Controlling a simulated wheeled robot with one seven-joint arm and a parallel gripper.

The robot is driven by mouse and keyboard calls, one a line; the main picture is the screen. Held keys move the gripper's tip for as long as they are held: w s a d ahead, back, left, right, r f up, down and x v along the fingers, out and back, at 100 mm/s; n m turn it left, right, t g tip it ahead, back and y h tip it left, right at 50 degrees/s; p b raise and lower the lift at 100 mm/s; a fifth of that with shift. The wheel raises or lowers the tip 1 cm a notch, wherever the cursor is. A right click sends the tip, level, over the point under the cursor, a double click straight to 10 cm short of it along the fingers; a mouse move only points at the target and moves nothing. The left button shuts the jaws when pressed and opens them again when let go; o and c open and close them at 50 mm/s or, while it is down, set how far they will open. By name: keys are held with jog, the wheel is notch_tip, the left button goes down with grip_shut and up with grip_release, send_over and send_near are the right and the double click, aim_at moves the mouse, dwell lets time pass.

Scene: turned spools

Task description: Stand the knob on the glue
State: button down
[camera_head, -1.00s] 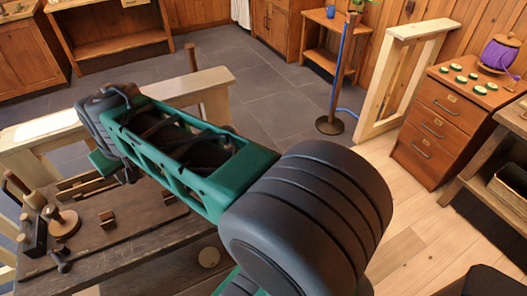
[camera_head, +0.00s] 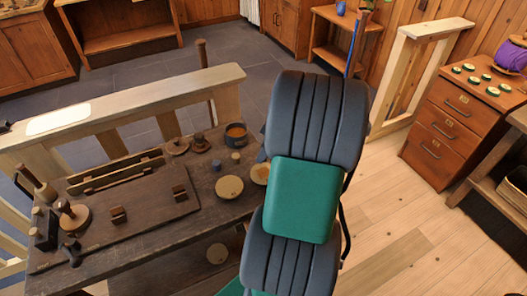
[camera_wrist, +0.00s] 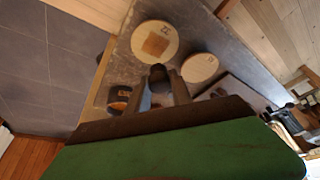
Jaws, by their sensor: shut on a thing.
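In the wrist view my gripper (camera_wrist: 162,90) is shut on the knob (camera_wrist: 159,74), a small dark rounded piece whose end shows between the two fingers. The glue (camera_wrist: 156,44) is a brown-amber square patch on a pale round disc (camera_wrist: 142,33), just beyond the knob in the picture. I cannot tell how high the knob is above the bench. In the head view the glued disc (camera_head: 260,173) shows partly beside my arm, which hides the gripper and knob.
A second pale disc (camera_head: 229,187) lies nearby, bare of glue. A dark pot with amber contents (camera_head: 236,135) and two small grey-blue pieces (camera_head: 217,168) stand close. Turned pieces (camera_head: 200,143) sit behind; hand tools (camera_head: 72,215) lie at the bench's left.

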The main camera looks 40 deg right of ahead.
jog(key=shift+f+b, duration=2.35)
jog(key=shift+f, duration=0.95)
jog(key=shift+s, duration=0.1)
jog(key=c, duration=1.1)
grip_release()
jog(key=shift+o, duration=0.4)
jog(key=o, duration=0.4)
jog(key=shift+c, duration=0.2)
jog(key=shift+r+p, duration=2.65)
jog(key=shift+r, duration=1.35)
